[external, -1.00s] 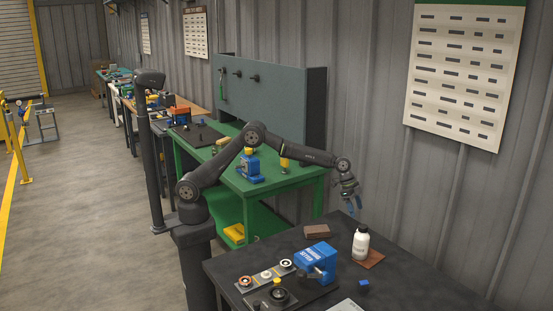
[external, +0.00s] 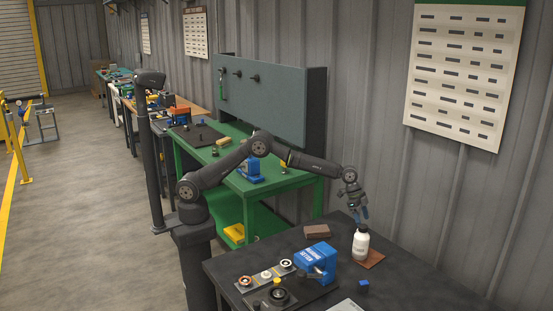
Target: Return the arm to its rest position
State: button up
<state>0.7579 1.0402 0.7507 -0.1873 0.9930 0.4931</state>
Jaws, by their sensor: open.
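My gripper (external: 361,213) hangs from my outstretched arm (external: 260,146), its fingers pointing down. It is open. In the picture it is just above the white bottle (external: 361,244), which stands upright on a brown mat (external: 374,262) on the dark table (external: 410,285). I see nothing held between the fingers, though they are small in this view. I cannot tell whether the fingertips touch the bottle's cap.
The dark table also holds a blue device (external: 317,262), a brown block (external: 317,231), a small blue cube (external: 363,283) and rotor stands (external: 278,296). A green workbench (external: 290,187) stands behind my arm. A grey wall rises behind the table.

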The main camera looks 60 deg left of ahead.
jog(key=s+d+r, duration=0.3)
jog(key=s+r, duration=0.4)
jog(key=s, duration=0.5)
jog(key=s+d+f+m+g, duration=0.25)
jog(key=s+m, duration=0.25)
jog(key=s, duration=0.6)
jog(key=shift+t, duration=0.25)
jog(key=f, duration=0.8)
jog(key=shift+s+d+f, duration=0.15)
jog(key=shift+s+f, duration=0.2)
jog(key=shift+f, duration=0.05)
jog(key=shift+v, duration=2.15)
jog(key=shift+f, duration=0.1)
jog(key=x, duration=0.4)
jog(key=shift+f, duration=0.2)
notch_tip(320, 180, up, 10)
jog(key=w+a+n+t, duration=0.1)
jog(key=w+n, duration=0.1)
jog(key=w, duration=0.4)
jog(key=shift+r, duration=0.3)
